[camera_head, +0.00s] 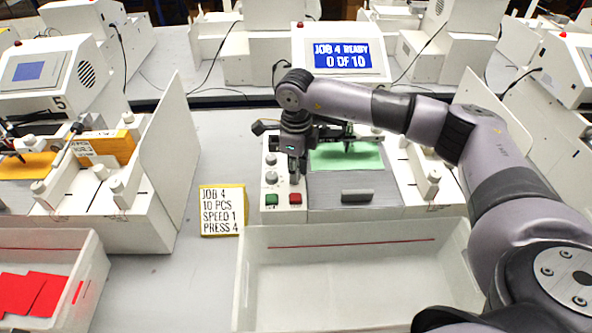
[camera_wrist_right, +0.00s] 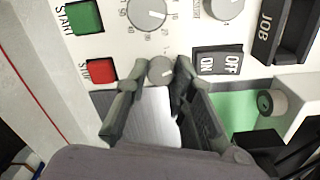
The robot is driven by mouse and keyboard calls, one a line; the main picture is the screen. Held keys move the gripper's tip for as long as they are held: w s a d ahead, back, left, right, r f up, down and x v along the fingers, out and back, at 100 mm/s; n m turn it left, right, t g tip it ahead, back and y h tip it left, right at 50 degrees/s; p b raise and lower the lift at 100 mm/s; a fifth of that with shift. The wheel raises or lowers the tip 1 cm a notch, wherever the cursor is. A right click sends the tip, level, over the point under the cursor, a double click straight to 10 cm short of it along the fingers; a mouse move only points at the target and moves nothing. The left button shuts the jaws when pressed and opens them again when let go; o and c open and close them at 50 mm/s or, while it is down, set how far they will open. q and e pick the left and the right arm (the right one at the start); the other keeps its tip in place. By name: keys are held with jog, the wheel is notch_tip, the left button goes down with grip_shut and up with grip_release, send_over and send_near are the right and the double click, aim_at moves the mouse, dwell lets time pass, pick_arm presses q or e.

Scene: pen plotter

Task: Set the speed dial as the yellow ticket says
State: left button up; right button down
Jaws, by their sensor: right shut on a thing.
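The yellow ticket (camera_head: 222,210) lies left of the control panel in the head view. It reads JOB 4, 10 PCS, SPEED 1, PRESS 4. My right gripper (camera_head: 294,178) points down over the panel, right of two dials. In the right wrist view its fingers (camera_wrist_right: 160,75) are shut on a small grey knob (camera_wrist_right: 160,68). A larger dial (camera_wrist_right: 147,12) with a numbered scale and another dial (camera_wrist_right: 222,5) are beside it. The fingers hide the held knob's label and most of its scale, so I cannot tell which dial is speed. My left gripper is not in view.
The green START button (camera_wrist_right: 85,17), red STOP button (camera_wrist_right: 100,71) and ON/OFF switch (camera_wrist_right: 218,61) are close to the fingers. The screen (camera_head: 348,56) reads JOB 4 READY, 0 OF 10. An empty white bin (camera_head: 350,285) stands in front.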

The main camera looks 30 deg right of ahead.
jog(key=c, duration=1.4)
grip_release()
jog(key=shift+o, duration=0.2)
jog(key=shift+r, duration=0.1)
jog(key=shift+r, duration=4)
